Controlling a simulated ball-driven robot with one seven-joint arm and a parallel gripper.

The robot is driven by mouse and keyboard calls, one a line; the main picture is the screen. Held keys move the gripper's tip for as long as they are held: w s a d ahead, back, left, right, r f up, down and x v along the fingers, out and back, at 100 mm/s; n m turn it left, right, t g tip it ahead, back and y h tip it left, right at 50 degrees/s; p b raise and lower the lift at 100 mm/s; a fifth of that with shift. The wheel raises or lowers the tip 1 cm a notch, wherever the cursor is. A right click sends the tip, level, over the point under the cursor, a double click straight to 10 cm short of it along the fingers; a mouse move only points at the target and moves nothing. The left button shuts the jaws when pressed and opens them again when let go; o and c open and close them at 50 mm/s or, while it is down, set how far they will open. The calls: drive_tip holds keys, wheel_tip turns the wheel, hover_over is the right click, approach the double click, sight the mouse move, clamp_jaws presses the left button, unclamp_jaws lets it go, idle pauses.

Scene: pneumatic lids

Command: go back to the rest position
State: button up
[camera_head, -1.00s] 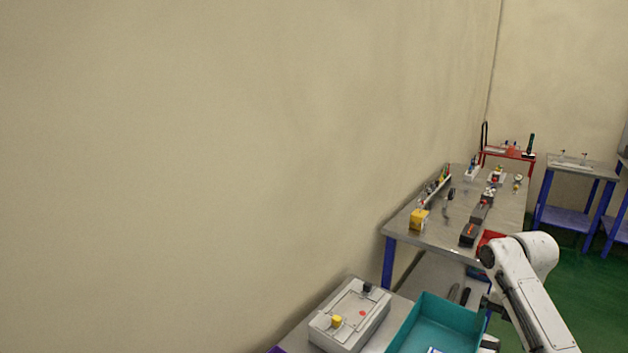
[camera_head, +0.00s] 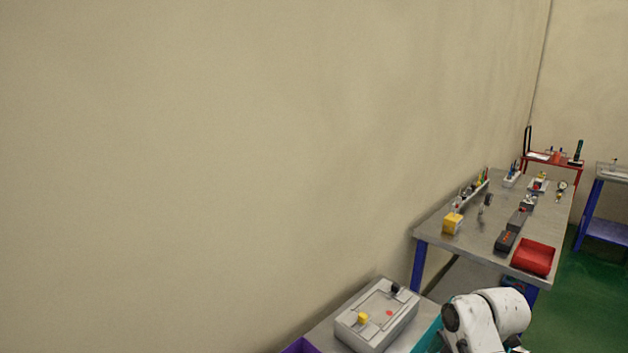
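My white arm (camera_head: 488,318) shows at the bottom right of the head view, with its rounded joint in front of a teal tray (camera_head: 429,337). My gripper is out of view, so I cannot see its fingers or anything in them.
A purple bin edge (camera_head: 300,346) shows at the bottom. A metal table (camera_head: 470,235) behind holds a red tray (camera_head: 533,257), a yellow block (camera_head: 453,223) and several small tools. A beige wall (camera_head: 200,150) fills the left. Green floor (camera_head: 580,300) is open at the right.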

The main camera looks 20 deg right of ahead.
drive_tip(key=s+a+f+m+t, duration=0.1)
drive_tip(key=s+a+f+m, duration=0.1)
drive_tip(key=s+a+m, duration=0.5)
drive_tip(key=s+a+f+m+t, duration=0.15)
drive_tip(key=a+m, duration=0.25)
drive_tip(key=a, duration=0.7)
drive_tip(key=s+f+m+g+b, duration=0.2)
drive_tip(key=s+f+m, duration=0.1)
drive_tip(key=s, duration=0.5)
drive_tip(key=s+d+f+m+g+h+b, duration=0.1)
drive_tip(key=s+f+m+g+b, duration=0.1)
drive_tip(key=s+f, duration=0.4)
drive_tip(key=s+m+b, duration=0.1)
drive_tip(key=s, duration=0.1)
drive_tip(key=shift+s+f, duration=0.25)
drive_tip(key=shift+s, duration=0.1)
